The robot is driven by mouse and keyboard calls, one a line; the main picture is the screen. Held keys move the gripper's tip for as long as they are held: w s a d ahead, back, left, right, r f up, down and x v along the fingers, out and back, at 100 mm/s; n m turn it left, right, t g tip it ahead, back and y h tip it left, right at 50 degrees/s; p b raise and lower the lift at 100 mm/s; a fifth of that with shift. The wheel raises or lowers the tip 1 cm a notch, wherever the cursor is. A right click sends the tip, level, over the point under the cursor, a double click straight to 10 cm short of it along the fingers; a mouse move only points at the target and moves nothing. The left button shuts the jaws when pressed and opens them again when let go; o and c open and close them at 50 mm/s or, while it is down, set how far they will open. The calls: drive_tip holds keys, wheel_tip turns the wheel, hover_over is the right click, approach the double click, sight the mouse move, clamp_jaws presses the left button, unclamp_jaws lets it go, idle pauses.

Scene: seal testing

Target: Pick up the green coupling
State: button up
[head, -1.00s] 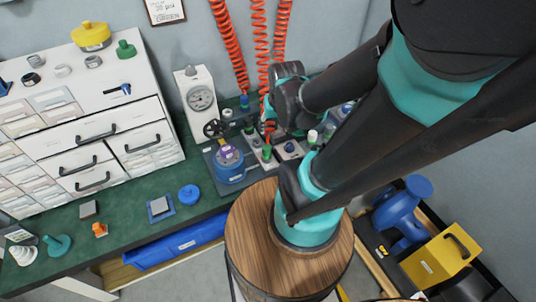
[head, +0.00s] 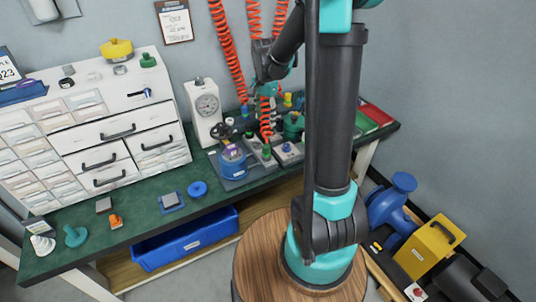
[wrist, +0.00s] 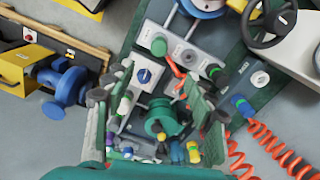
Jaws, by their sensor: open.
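A green flanged round piece, which looks like the green coupling, shows between my fingers in the wrist view (wrist: 163,120). In the head view it appears on the back of the bench beside my arm (head: 293,124), partly crowded by fittings. My gripper (wrist: 156,88) is open, with its two ridged fingers on either side of the piece in the picture and nothing held. In the head view my gripper (head: 267,86) hangs above the bench fittings. Whether the fingers touch the piece cannot be told.
Red coiled hoses (head: 225,45) hang near my gripper. A pressure gauge stand (head: 205,108) and a blue round fixture (head: 234,163) stand left of it. Small fittings with yellow and green tops (wrist: 192,150) crowd close to the piece. The bench's front left has bare green surface (head: 143,200).

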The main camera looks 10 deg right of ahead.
approach(267, 145)
drive_tip(key=f, duration=0.5)
drive_tip(key=shift+s+a, duration=0.2)
drive_tip(key=shift+a, duration=0.1)
drive_tip(key=shift+d+f, duration=0.2)
drive_tip(key=shift+f, duration=2.55)
clamp_jaws()
drive_tip(key=shift+r, duration=0.1)
